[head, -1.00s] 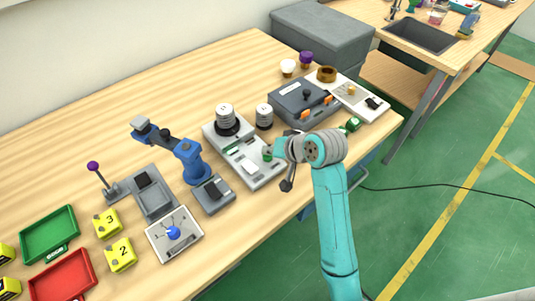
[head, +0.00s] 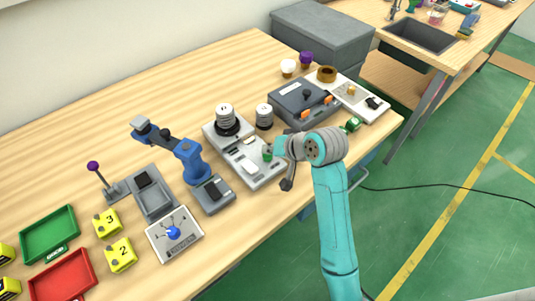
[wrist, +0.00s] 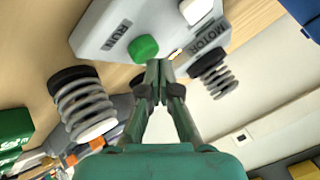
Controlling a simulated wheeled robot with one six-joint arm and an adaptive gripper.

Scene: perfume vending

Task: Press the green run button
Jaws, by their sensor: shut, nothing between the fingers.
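The green run button (wrist: 143,48) is a round cap on a light grey panel (wrist: 92,38), beside the label RUN. In the head view the button (head: 267,153) shows near the middle of the panel (head: 262,178), just left of my gripper (head: 275,149). In the wrist view my gripper (wrist: 158,66) is shut and empty. Its tips appear at the lower right edge of the button; I cannot tell whether they touch it.
A coil-ringed post (head: 228,122) stands on the panel's far end, with another (head: 264,117) beside it. A dark grey case (head: 304,106) with orange latches lies beyond. A blue toy-like arm (head: 190,160) stands to the left. The table's front edge runs below the panel.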

